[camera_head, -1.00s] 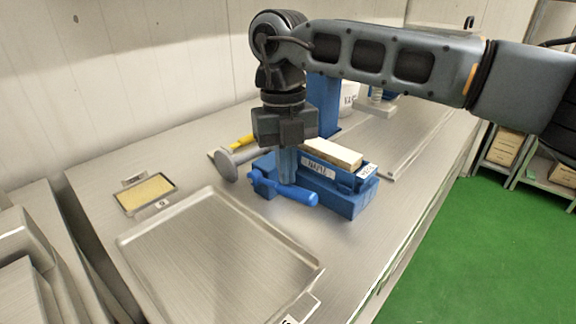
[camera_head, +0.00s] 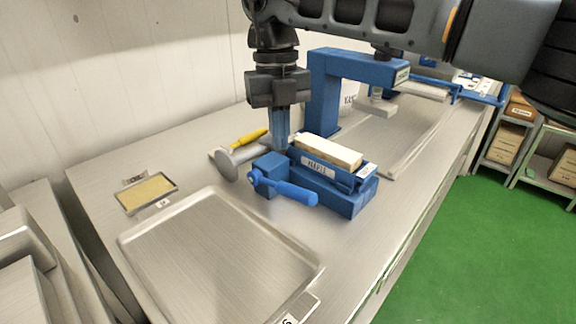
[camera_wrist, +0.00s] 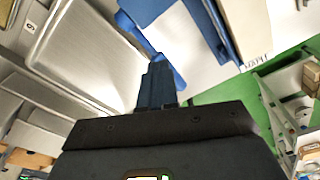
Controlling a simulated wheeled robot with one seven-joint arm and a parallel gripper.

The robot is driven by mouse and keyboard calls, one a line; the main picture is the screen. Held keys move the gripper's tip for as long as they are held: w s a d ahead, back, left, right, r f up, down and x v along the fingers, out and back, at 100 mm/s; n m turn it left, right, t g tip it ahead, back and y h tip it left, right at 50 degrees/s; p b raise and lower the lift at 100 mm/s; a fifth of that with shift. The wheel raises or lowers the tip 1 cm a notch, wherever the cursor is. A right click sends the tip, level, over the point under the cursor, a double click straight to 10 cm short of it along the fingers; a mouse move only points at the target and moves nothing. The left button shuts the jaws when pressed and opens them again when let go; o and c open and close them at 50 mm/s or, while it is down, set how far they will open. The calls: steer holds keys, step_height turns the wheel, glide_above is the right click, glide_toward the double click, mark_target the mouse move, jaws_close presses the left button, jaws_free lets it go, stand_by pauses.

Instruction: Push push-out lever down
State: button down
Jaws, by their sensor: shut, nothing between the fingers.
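The push-out lever (camera_head: 290,189) is a blue bar with a thick rounded grip. It sits on the front of a blue fixture (camera_head: 352,201) and points right, sloping slightly down. A cream block (camera_head: 327,152) lies on top of the fixture, behind a label. My gripper (camera_head: 281,146) points down, with its blue fingers shut and empty. It is above and behind the lever and appears apart from it. In the wrist view, the shut fingers (camera_wrist: 157,68) cover part of the lever, and a bit of its blue grip (camera_wrist: 181,74) shows beside them.
An empty metal tray (camera_head: 215,255) lies in front, left of the fixture. A yellow-handled mallet (camera_head: 249,138) rests just left of my gripper. A framed yellow pad (camera_head: 147,193) lies at the far left. A blue press frame (camera_head: 322,95) stands behind.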

steer(key=r, duration=0.3)
steer(key=shift+w+r, duration=0.2)
steer(key=shift+r, duration=0.2)
